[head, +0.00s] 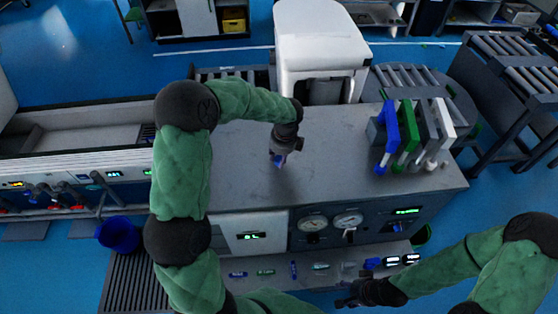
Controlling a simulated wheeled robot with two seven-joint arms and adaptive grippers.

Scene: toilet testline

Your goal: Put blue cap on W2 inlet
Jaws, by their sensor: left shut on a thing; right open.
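My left gripper (280,156) is over the middle of the grey bench top (240,180), pointing down. It is shut on a small blue thing, which looks like the blue cap (278,162); the fingers hide most of it. A white toilet (318,40) stands at the back of the bench, behind the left gripper. I cannot make out an inlet marked W2. My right gripper (346,301) is open and low at the front, by the lower shelf, apart from the held cap.
A rack with blue (391,128), green (408,130) and white (443,120) upright pieces stands on the bench's right. The front panel has gauges (348,221). Small coloured items (293,270) lie on the lower shelf. A blue bin (119,236) stands at left.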

